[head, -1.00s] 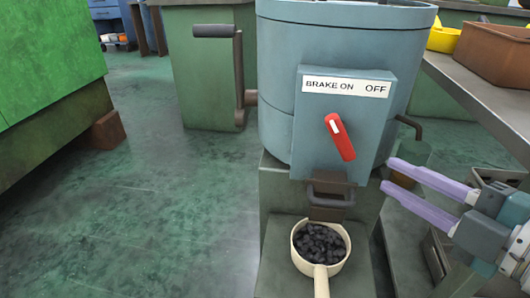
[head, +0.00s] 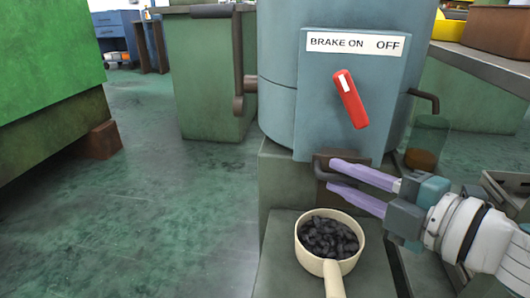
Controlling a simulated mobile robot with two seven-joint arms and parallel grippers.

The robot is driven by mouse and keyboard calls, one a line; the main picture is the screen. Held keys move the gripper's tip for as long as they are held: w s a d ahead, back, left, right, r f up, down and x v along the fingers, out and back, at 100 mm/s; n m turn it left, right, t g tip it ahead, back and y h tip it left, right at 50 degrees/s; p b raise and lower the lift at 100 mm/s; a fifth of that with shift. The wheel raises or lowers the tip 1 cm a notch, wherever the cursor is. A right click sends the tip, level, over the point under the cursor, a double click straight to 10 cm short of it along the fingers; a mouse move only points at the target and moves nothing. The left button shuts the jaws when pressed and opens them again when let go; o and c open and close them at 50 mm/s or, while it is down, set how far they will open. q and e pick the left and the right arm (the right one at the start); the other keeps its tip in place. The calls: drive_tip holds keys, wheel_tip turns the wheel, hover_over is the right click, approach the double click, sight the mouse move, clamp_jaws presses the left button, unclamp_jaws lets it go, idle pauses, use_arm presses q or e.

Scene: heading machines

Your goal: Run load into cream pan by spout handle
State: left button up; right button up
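The blue machine (head: 285,60) carries a dark spout handle (head: 319,160) low on its front. My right gripper (head: 331,175) reaches in from the right, its two purple fingers parted at the spout handle. The fingers cover much of the handle and I see no closed grip; whether they touch it I cannot tell. The cream pan (head: 346,265) stands on the green ledge (head: 285,270) below the spout, its handle toward me. Dark lumps (head: 328,237) fill much of the pan. My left gripper is not in view.
A red lever (head: 351,100) under the "BRAKE ON OFF" label slants down to the right. A crank arm (head: 238,60) stands left of the machine. A metal bench (head: 480,65) is at the right. The floor at left is open.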

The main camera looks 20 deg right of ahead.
drive_tip(key=shift+w+a, duration=0.1)
drive_tip(key=shift+w, duration=0.25)
drive_tip(key=shift+c, duration=0.4)
clamp_jaws()
drive_tip(key=shift+f, duration=0.1)
idle(0.8)
